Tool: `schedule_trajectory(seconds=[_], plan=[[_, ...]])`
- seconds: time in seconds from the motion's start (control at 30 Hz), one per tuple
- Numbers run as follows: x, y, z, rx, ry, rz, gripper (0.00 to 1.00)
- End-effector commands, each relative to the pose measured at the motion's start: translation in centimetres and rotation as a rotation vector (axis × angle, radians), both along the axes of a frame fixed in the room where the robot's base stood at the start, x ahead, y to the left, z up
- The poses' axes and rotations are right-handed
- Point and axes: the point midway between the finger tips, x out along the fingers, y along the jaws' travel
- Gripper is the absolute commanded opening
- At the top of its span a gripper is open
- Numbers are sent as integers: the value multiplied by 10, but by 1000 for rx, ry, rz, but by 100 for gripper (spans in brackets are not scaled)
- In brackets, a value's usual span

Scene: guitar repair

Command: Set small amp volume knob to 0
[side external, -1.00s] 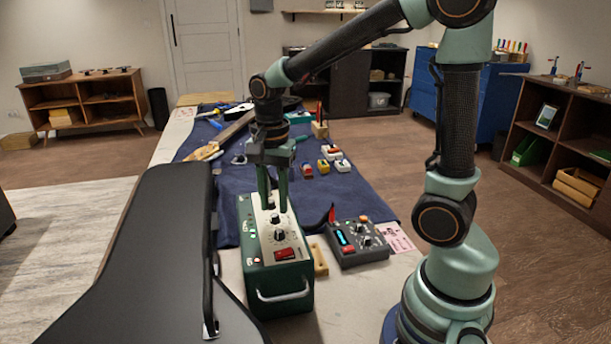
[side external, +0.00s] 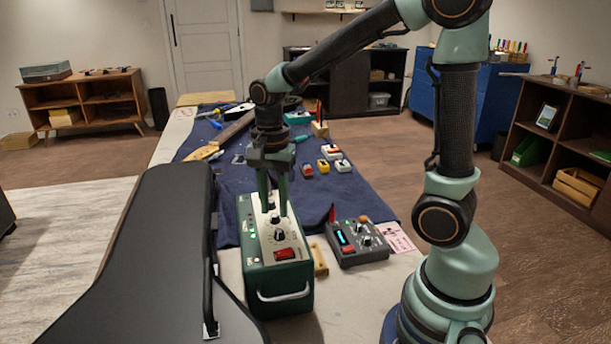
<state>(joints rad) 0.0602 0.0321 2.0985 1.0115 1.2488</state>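The small amp (side external: 278,287) is a dark green box with a cream top panel and a light handle on its near end. Its panel has a black knob (side external: 279,235) near the middle, another dark knob (side external: 275,219) farther back, and a red switch (side external: 285,253) at the near end. I cannot read the labels, so which knob is the volume is unclear. My gripper (side external: 273,211) points down over the far part of the panel. Its fingers are apart, with the tips on either side of the farther knob. I cannot tell whether they touch it.
A grey device (side external: 358,243) with knobs and a blue display stands right of the amp, with a small wooden block (side external: 319,260) between. A black case (side external: 150,260) lies close on the left. Small pedals (side external: 331,152) and tools lie on the blue cloth (side external: 330,190) behind.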

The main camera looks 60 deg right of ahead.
Motion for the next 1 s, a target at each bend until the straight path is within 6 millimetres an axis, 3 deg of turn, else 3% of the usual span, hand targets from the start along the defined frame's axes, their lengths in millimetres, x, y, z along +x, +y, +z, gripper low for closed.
schedule_trajectory(seconds=[1.0], plan=[[0, 0, -17, 0, 0, 0, 34]])
